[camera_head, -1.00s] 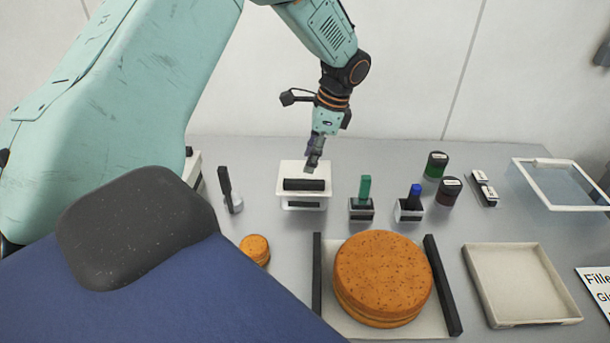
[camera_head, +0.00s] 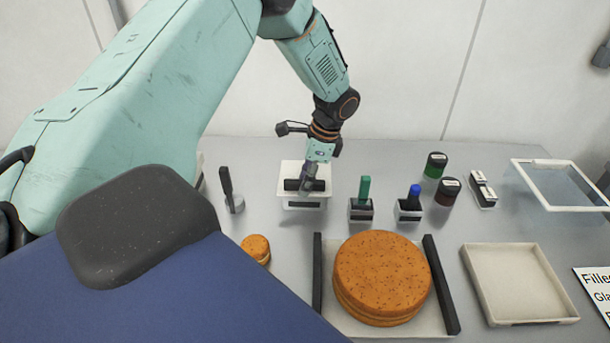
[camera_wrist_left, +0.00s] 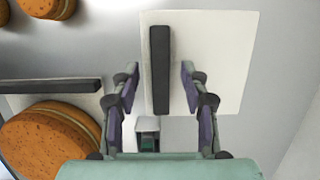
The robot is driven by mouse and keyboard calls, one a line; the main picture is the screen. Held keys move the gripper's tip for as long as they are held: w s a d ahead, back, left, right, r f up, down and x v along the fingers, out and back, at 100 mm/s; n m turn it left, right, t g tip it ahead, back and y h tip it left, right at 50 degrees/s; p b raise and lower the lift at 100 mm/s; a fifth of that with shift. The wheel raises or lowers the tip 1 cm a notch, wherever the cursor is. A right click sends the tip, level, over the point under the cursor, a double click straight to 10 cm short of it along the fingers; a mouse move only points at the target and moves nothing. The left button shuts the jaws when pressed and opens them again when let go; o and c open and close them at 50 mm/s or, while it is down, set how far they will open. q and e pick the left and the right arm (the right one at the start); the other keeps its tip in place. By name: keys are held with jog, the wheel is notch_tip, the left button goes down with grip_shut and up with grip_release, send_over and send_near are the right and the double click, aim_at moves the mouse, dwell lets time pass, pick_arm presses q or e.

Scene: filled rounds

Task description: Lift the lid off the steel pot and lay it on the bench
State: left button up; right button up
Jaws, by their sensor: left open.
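The lid (camera_head: 290,169) is a pale square plate with a black bar handle (camera_head: 291,185). It sits on a low pale body whose front edge (camera_head: 303,204) just shows under it; a steel surface cannot be made out. My left gripper (camera_head: 309,184) is over the handle, pointing down. In the left wrist view the lid (camera_wrist_left: 222,60) lies below, and the open fingers of my left gripper (camera_wrist_left: 162,85) stand on either side of the handle (camera_wrist_left: 160,62). Both fingers look apart from it, the right one closer. My right gripper is out of view.
A small grey piece with a black upright handle (camera_head: 232,203) stands left of the lid. A large brown round (camera_head: 382,275) lies in front between black bars. An empty pale tray (camera_head: 568,318) is at front right.

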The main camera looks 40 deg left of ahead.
pick_arm(q)
jog(key=shift+f, duration=0.15)
jog(key=c, duration=0.5)
grip_shut()
